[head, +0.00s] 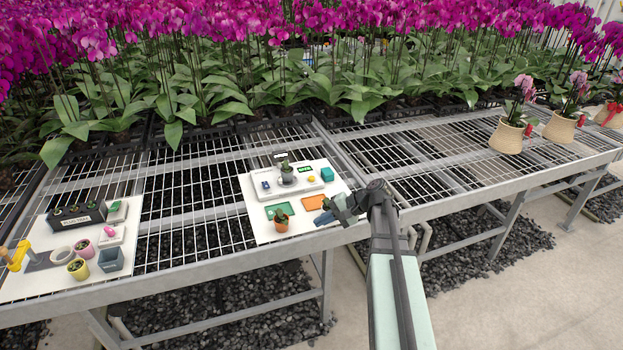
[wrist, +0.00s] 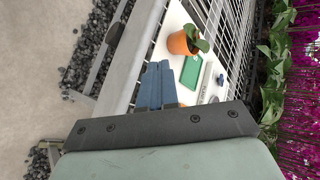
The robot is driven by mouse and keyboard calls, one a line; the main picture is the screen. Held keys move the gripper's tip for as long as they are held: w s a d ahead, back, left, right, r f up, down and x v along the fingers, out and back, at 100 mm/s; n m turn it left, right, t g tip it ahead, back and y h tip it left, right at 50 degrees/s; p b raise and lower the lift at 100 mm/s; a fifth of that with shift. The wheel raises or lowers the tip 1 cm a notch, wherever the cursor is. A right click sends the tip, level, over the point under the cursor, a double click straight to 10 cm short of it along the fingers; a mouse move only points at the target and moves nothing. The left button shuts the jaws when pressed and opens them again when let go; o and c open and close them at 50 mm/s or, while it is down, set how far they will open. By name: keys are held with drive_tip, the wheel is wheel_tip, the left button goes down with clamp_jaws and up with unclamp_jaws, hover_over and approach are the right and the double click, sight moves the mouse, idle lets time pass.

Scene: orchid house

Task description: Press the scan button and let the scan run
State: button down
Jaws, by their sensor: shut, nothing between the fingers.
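The white scan device (head: 297,186) lies on a white board (head: 262,232) on the bench. A small dark pot with a plant (head: 287,174) stands on it. Behind the pot is a small green-lit display (head: 304,169); its text is too small to read. A blue piece (head: 265,185) at the device's left and a yellow piece (head: 311,179) at its right look like buttons; I cannot tell which is the scan button. My gripper (head: 326,212) is shut and empty over the board's front right, apart from the device. Its blue fingers (wrist: 158,70) show in the wrist view.
A terracotta pot with a plant (head: 281,223) stands by the green pad (head: 279,211). An orange pad (head: 313,203) lies near my gripper. A teal block (head: 327,174) is at the device's right. A second board (head: 40,283) with pots and tools is left. Orchids fill the back.

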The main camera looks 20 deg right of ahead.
drive_tip(key=w+d+r+t, duration=0.1)
drive_tip(key=w+d+r, duration=0.2)
drive_tip(key=w+r, duration=0.2)
wheel_tip(320, 180, up, 4)
drive_tip(key=n+t+h, duration=0.2)
drive_tip(key=n+h, duration=0.2)
drive_tip(key=n, duration=0.3)
hover_over(314, 178)
drive_tip(key=shift+f, duration=0.2)
drive_tip(key=shift+f, duration=4.4)
drive_tip(key=shift+f, duration=0.2)
drive_tip(key=shift+f, duration=0.25)
